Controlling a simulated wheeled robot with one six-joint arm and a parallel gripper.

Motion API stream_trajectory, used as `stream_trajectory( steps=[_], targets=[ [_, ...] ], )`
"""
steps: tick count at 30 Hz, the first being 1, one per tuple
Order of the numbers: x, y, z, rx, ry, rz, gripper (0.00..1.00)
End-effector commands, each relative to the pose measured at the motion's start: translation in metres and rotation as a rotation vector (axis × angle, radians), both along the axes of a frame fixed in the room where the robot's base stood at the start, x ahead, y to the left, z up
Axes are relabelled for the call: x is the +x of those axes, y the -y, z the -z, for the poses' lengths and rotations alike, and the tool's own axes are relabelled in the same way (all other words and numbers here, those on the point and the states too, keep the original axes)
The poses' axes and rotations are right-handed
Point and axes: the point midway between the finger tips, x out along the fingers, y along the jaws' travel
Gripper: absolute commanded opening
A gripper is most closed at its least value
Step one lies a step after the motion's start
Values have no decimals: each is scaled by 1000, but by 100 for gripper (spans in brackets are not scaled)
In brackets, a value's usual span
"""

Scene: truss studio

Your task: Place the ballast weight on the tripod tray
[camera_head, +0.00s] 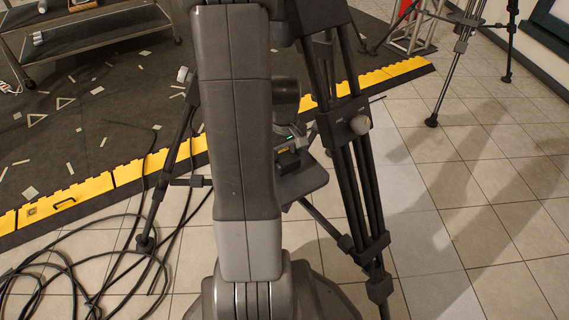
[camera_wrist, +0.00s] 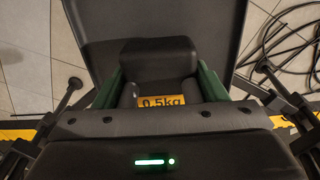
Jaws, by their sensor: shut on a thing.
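The ballast weight (camera_wrist: 158,58) is a dark block with a yellow "0.5kg" label in the wrist view. My gripper (camera_wrist: 162,84) is shut on it, a green finger at each side. The dark flat tripod tray (camera_wrist: 105,22) lies behind and below the weight, reaching past it on both sides. In the head view the tray (camera_head: 309,183) sits among the legs of the tripod (camera_head: 348,125), and my gripper (camera_head: 290,147) is just over it. My arm hides much of the tray. I cannot tell whether the weight touches the tray.
Tripod legs stand close on both sides of my arm. Loose black cables (camera_head: 65,275) lie on the tiles at left. A yellow-edged ramp (camera_head: 95,190) borders the dark floor. A metal cart (camera_head: 90,40) stands at upper left. Open tile floor lies at right.

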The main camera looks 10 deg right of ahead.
Motion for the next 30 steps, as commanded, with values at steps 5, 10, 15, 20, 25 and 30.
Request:
stream_trajectory(
  steps=[5, 10, 15, 20, 25, 30],
  targets=[
    [0, 0, 26, 0, 0, 0, 26],
    [0, 0, 25, -1, 1, 0, 26],
    [0, 0, 28, -1, 1, 0, 26],
    [0, 0, 29, 0, 0, 0, 85],
    [-1, 0, 29, 0, 0, 0, 87],
    [0, 0, 25, 0, 0, 0, 87]
  ],
)
